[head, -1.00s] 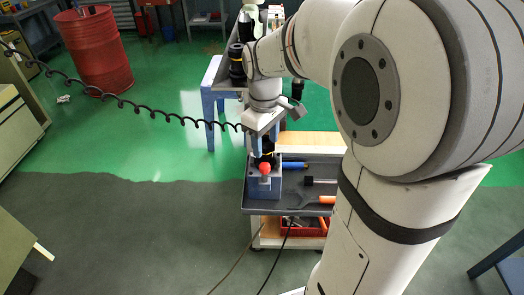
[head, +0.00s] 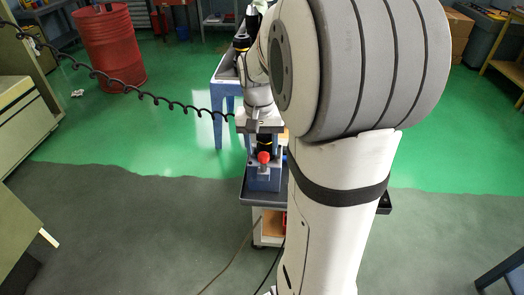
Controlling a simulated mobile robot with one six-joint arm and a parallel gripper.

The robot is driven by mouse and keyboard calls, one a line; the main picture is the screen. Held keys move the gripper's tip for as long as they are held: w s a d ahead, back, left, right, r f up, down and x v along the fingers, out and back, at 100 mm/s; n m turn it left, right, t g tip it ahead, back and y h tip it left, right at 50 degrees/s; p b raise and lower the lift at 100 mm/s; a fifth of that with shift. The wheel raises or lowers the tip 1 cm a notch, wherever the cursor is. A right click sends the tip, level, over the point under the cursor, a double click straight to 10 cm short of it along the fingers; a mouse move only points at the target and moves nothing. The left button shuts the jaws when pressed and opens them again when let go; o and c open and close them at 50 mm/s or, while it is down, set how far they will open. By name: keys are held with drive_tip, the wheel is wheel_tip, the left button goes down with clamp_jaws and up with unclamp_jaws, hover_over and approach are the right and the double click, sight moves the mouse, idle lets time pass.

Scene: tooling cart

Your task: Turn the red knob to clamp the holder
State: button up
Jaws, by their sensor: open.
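The red knob (head: 263,157) is on the front of a blue clamping block (head: 264,180), which stands on the tooling cart. I cannot tell whether the fingers touch the holder. The red knob is clear of the jaws as far as I can see.
The grey cart tray (head: 254,199) shows at its left front; my arm hides most of its right side. A blue stand (head: 218,118) is behind. A red drum (head: 109,50) stands far left. The floor left of the cart is clear.

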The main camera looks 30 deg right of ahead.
sight(261, 155)
drive_tip(key=shift+d+f, duration=0.15)
drive_tip(key=shift+f, duration=0.9)
drive_tip(key=shift+c, duration=0.2)
drive_tip(key=shift+s, duration=0.1)
drive_tip(key=c, duration=1)
drive_tip(key=shift+o, duration=0.2)
drive_tip(key=shift+n, duration=0.5)
drive_tip(key=o, duration=1)
drive_tip(key=shift+r, duration=0.1)
drive_tip(key=r, duration=0.7)
drive_tip(key=shift+a+r, duration=0.2)
drive_tip(key=shift+r, duration=0.1)
